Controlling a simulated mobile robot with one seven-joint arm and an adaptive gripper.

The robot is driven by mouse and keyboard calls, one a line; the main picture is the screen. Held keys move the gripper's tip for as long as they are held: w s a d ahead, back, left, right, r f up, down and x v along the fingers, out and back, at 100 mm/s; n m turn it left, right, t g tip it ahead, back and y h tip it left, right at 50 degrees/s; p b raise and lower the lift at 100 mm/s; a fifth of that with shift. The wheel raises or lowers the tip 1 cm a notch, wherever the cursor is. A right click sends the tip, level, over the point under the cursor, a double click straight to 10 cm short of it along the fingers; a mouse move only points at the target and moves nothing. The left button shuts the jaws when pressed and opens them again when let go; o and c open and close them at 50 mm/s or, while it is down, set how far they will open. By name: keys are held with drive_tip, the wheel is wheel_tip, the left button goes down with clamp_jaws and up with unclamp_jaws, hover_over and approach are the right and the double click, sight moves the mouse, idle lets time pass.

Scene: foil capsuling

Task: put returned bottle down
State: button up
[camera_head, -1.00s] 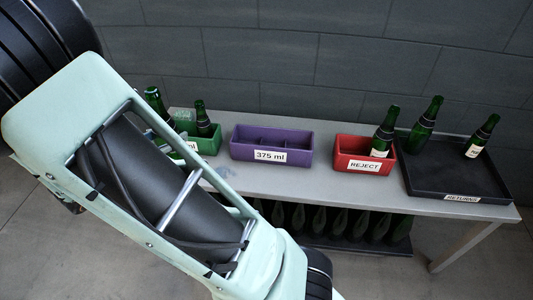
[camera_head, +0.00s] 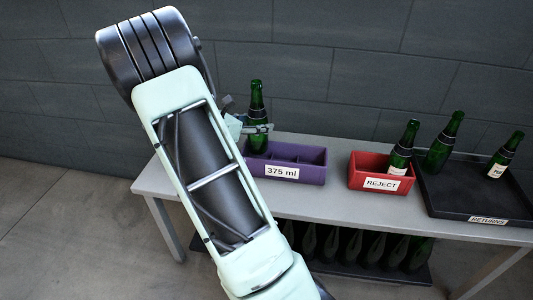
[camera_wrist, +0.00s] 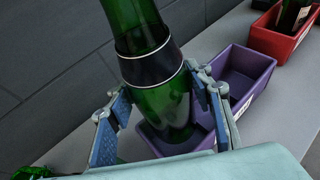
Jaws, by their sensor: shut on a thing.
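My gripper (camera_head: 258,129) is shut on a green bottle (camera_head: 257,100) with a dark band around it. In the wrist view the two pads of my gripper (camera_wrist: 160,88) press on the bottle (camera_wrist: 162,105) from both sides. The bottle is close to upright, with its base over or inside the left end compartment of the purple box (camera_head: 309,173) labelled 375 ml. I cannot tell whether its base touches the box floor. The purple box also shows in the wrist view (camera_wrist: 250,62), its other visible compartment empty.
A red REJECT box (camera_head: 359,172) holds a bottle (camera_head: 401,146). The black RETURNS tray (camera_head: 453,199) holds two bottles, at its back left and right.

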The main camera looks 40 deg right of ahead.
sight(258, 141)
wheel_tip(258, 141, down, 7)
drive_tip(key=shift+f+b, duration=0.1)
drive_tip(key=shift+b, duration=1.05)
drive_tip(key=shift+f, duration=0.1)
drive_tip(key=shift+f, duration=0.1)
drive_tip(key=o, duration=1.6)
drive_tip(key=shift+c, duration=0.2)
drive_tip(key=shift+r, duration=0.2)
drive_tip(key=p+v, duration=0.4)
drive_tip(key=v, duration=0.8)
